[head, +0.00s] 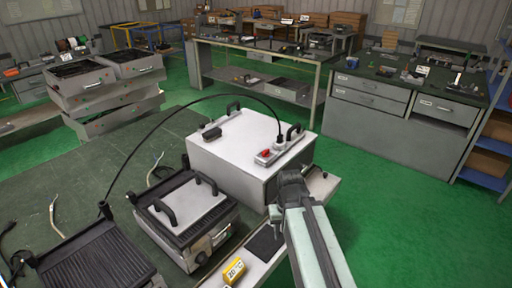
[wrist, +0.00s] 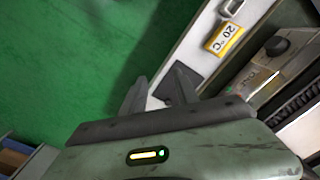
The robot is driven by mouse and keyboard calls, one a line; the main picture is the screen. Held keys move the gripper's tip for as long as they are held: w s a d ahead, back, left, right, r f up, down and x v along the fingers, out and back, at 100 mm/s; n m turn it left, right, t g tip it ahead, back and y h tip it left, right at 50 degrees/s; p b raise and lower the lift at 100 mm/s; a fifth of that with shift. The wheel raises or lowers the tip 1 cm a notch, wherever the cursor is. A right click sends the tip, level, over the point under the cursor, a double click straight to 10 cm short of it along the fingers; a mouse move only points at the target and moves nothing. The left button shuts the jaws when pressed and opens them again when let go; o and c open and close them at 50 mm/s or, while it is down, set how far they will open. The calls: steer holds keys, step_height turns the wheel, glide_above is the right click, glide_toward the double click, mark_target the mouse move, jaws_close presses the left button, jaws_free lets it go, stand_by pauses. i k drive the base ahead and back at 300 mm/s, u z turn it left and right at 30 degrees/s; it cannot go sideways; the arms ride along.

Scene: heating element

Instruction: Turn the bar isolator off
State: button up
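A small white block with a red switch (head: 265,154) and a black cable plugged in lies on top of the large white box (head: 225,150) in the head view. I cannot tell for sure that it is the bar isolator; no label is readable. The wrist view does not show this switch. My gripper (wrist: 160,92) is open, its two dark fingers apart with nothing between them. It is above a white bench strip with a dark pad (wrist: 182,80). In the head view my arm comes up from the bottom, right of the pad (head: 266,242); its fingers cannot be made out there.
A black grill unit (head: 190,213) stands left of my arm. A black cable arches over the white box. Green floor (head: 400,215) is open at right.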

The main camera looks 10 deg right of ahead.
mark_target(265, 154)
steer(key=z, duration=0.05)
steer(key=k, duration=1.35)
steer(key=z, duration=0.45)
steer(key=i, duration=1.9)
steer(key=u, duration=0.7)
steer(key=k, duration=0.85)
steer(key=u, duration=0.15)
steer(key=i, duration=1)
steer(key=z, duration=0.1)
